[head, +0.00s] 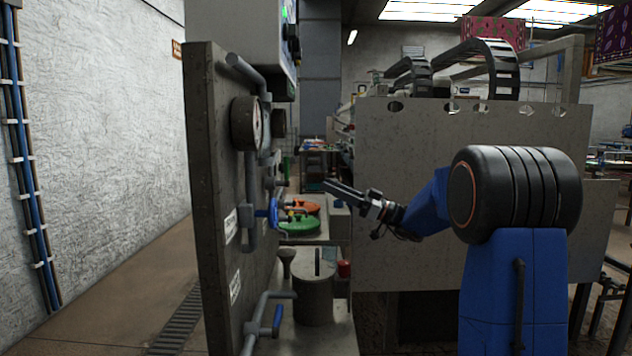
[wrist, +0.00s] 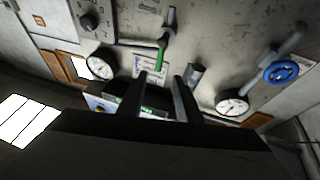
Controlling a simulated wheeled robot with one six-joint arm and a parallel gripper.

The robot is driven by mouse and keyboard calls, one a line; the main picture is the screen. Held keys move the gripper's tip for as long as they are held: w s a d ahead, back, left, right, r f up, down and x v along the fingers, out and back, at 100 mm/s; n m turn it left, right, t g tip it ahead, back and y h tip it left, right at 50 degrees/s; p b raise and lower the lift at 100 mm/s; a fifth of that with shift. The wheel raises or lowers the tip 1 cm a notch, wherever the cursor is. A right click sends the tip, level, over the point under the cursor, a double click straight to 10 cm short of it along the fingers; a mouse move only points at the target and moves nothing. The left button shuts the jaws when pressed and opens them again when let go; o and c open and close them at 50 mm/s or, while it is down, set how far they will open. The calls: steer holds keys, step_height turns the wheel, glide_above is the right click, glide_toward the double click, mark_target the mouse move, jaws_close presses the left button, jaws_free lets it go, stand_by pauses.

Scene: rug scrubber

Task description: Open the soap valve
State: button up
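The frames do not show which valve is the soap valve. A blue handwheel valve (head: 273,213) sits on a pipe on the grey panel (head: 212,170) in the head view; a blue wheel (wrist: 281,71) shows at the right in the wrist view. A valve with a blue lever (head: 277,319) is lower on the panel. The wrist view also shows a green lever (wrist: 162,57) on a pipe, beyond my fingertips. My gripper (head: 327,184) points left toward the panel, apart from it. In the wrist view its fingers (wrist: 160,82) are spread and empty.
Gauges (head: 246,124) stick out from the panel. Behind the blue wheel are orange (head: 305,207) and green (head: 300,225) round lids. A grey cylinder (head: 314,295) stands below. A large grey plate (head: 400,270) stands behind my arm. There is open air between gripper and panel.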

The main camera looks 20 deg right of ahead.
steer(key=shift+v, duration=1.3)
steer(key=shift+d, duration=0.1)
steer(key=v, duration=0.8)
steer(key=shift+s+d+f, duration=0.15)
steer(key=shift+s+d, duration=0.05)
steer(key=shift+d, duration=0.1)
